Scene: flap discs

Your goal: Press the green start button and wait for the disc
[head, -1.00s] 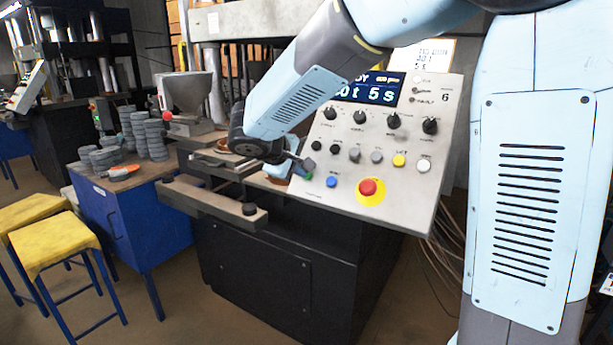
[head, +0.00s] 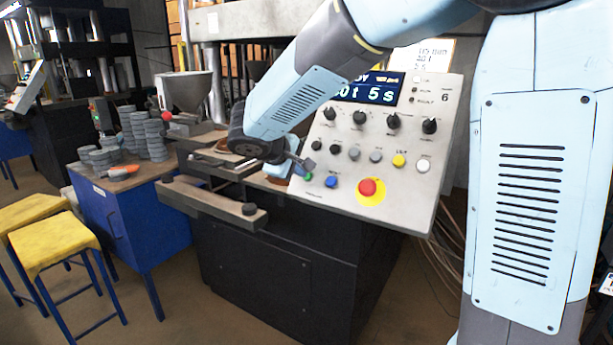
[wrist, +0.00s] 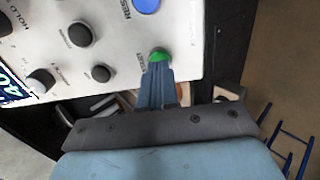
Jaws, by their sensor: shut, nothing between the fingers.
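The green start button (wrist: 158,54) sits near the edge of the pale control panel in the wrist view. In the head view the green button (head: 308,177) shows small at the panel's lower left, beside a blue button (head: 331,182). My gripper (wrist: 159,72) is shut and empty, its fingertips at the green button and covering part of its edge. I cannot tell whether they touch it or are just short of it. In the head view my gripper (head: 304,163) is small, just above the button. No disc shows at the gripper.
Grey discs (head: 140,130) are stacked on a blue cabinet (head: 140,225) at left. A yellow stool (head: 55,243) stands in front.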

